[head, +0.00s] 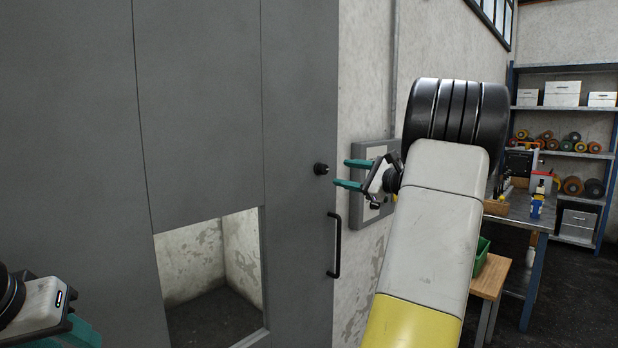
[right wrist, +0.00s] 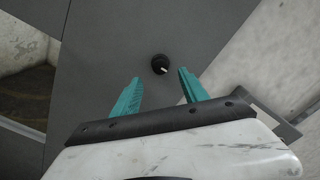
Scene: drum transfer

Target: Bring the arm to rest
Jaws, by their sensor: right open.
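My right arm (head: 440,215) reaches up and forward at the right of the head view. Its gripper (head: 350,173) has two teal fingers, spread apart and empty, pointing left toward a black knob (head: 321,169) on a grey cabinet. In the right wrist view, the knob (right wrist: 160,64) shows beyond and between the open fingertips (right wrist: 158,75), with no contact visible. My left gripper (head: 70,325) is partly in view at the lower left corner; its teal fingers are cut off, so its opening cannot be told.
The grey cabinet (head: 200,100) fills the left, with a black handle (head: 335,245) and an open lower window (head: 210,280). A grey wall box (head: 372,160) sits behind the right gripper. A workbench (head: 525,215), a green bin (head: 481,256) and shelves (head: 560,108) stand at the right.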

